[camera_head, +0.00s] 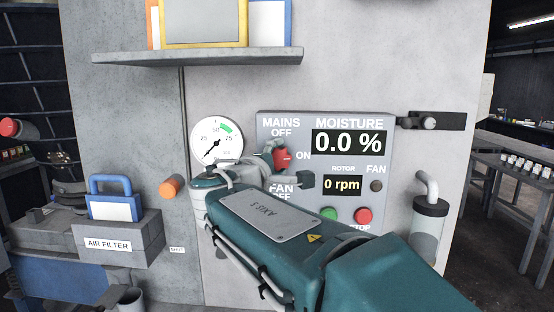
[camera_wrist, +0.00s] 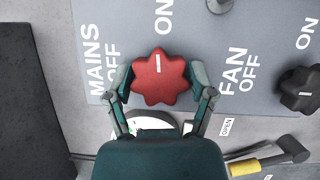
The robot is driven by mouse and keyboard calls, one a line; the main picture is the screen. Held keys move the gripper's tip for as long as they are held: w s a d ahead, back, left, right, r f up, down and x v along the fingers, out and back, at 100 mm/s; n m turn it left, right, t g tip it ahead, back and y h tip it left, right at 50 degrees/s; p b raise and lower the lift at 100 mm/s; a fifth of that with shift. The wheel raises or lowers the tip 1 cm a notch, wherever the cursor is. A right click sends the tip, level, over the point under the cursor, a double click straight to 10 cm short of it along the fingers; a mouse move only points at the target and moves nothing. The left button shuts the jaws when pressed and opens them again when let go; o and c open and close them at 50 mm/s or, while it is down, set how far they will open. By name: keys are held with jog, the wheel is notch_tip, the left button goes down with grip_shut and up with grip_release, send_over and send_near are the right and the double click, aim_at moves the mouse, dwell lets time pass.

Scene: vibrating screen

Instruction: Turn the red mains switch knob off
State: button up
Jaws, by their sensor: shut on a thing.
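The red mains switch knob (camera_head: 281,159) sits on the grey control panel (camera_head: 380,117), between the MAINS OFF and ON labels. In the wrist view the red knob (camera_wrist: 160,88) is lobed, and its white mark points up toward the ON label (camera_wrist: 163,17). The MAINS OFF label (camera_wrist: 104,70) is to the left of the knob there. My gripper (camera_wrist: 161,79) is shut on the knob, one finger on each side. In the head view my gripper (camera_head: 284,166) reaches the knob from below, and my arm hides the lower left of the panel.
The moisture display (camera_head: 348,142) reads 0.0 % and the rotor display (camera_head: 342,184) reads 0 rpm. Green (camera_head: 328,214) and red (camera_head: 363,216) buttons lie below. A black fan knob (camera_wrist: 300,90) is beside my gripper. A round gauge (camera_head: 217,139) is left of the panel; a shelf (camera_head: 200,57) is above.

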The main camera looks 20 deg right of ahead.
jog(key=n, duration=0.2)
jog(key=n+t, duration=0.1)
jog(key=n, duration=0.1)
jog(key=shift+d+f+t, duration=0.1)
jog(key=shift+f+t, duration=0.1)
jog(key=shift+t, duration=0.1)
jog(key=n+t, duration=0.2)
jog(key=n, duration=0.4)
jog(key=n+t+y, duration=0.1)
jog(key=n, duration=0.1)
jog(key=n+t+y, duration=0.1)
jog(key=n, duration=0.1)
jog(key=shift+r+n, duration=0.1)
jog(key=shift+n, duration=0.3)
jog(key=n+y, duration=0.1)
jog(key=n, duration=0.2)
jog(key=n+t+y, duration=0.1)
jog(key=n, duration=0.2)
jog(key=shift+r+t+y, duration=0.1)
jog(key=shift+t+y, duration=0.2)
jog(key=shift+n, duration=0.3)
jog(key=o, duration=1.1)
